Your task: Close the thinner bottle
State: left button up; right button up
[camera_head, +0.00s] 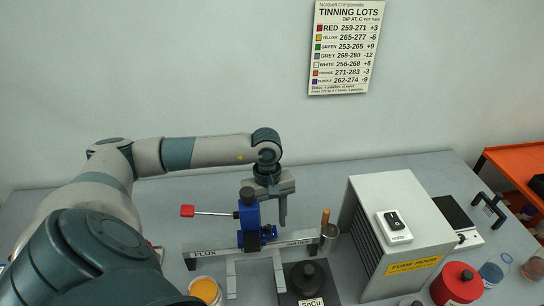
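I cannot tell for sure which container is the thinner bottle, as no label for it is readable. A clear jar with a bluish content (490,274) stands at the right by a red round container (456,284). Another clear jar with an orange-brown content (534,268) stands at the right edge. No separate cap can be made out. My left gripper (274,205) points down above the bench, by a blue clamp-like device (249,222), far left of those jars. Its finger opening is unclear, and no held object shows. My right gripper is out of view.
A grey fume hood (377,240) stands between my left gripper and the right-hand jars. An orange shelf (518,165) is far right. The back left bench is clear.

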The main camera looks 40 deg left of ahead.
pick_arm(q)
jog(key=shift+s+d+f+p, duration=0.2)
jog(key=shift+d+f+p, duration=0.1)
jog(key=shift+f+p, duration=0.55)
jog(key=f+p, duration=0.2)
jog(key=shift+s+d+f, duration=0.1)
jog(key=shift+d+f, duration=0.1)
jog(key=shift+f, duration=0.5)
jog(key=shift+c, duration=0.4)
jog(key=c, duration=1.1)
